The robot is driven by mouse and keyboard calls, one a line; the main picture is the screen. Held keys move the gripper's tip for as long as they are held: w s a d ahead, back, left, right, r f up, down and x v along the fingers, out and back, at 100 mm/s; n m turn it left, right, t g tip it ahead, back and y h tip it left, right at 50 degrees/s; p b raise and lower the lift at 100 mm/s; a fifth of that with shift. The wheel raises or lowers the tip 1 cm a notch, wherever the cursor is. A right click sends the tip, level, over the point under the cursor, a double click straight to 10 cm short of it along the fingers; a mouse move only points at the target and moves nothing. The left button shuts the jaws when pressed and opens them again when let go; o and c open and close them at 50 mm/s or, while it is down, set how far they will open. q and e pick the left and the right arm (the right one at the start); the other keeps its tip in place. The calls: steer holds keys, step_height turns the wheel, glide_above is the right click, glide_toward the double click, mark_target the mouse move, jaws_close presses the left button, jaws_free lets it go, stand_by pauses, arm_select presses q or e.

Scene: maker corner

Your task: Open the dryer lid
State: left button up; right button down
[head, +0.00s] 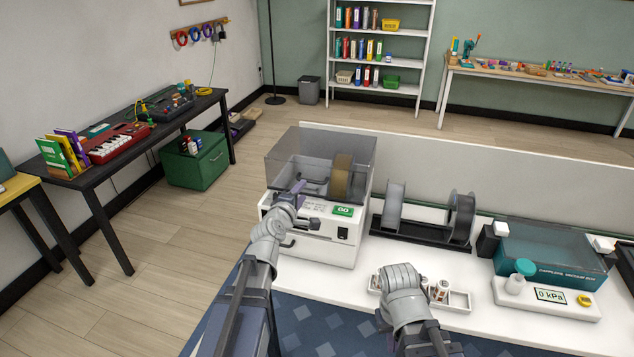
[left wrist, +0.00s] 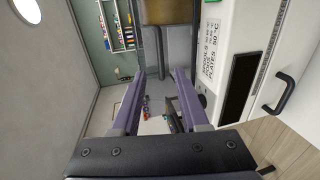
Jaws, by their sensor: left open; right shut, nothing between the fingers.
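My left gripper (head: 298,188) is at the lid's front left. In the left wrist view, its purple fingers (left wrist: 158,90) are open with nothing seen held between them. The dryer's labelled white front (left wrist: 225,60) is on the right there, and the brown spool (left wrist: 168,12) is at the top. I cannot tell whether the fingers touch the lid. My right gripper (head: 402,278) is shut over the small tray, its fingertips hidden.
A spool rack (head: 420,233) stands right of the dryer. A white tray (head: 458,301) with small jars lies under my right gripper. A low white partition (head: 500,165) stands behind.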

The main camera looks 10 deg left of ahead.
mark_target(322, 165)
arm_select(q)
steer(key=b+x, duration=0.1)
steer(key=x, duration=0.6)
steer(key=shift+w+f+b, duration=0.15)
steer(key=shift+w+b, duration=0.2)
steer(key=shift+w, duration=0.05)
jaws_close()
steer(key=shift+s, duration=0.1)
stand_by(1.0)
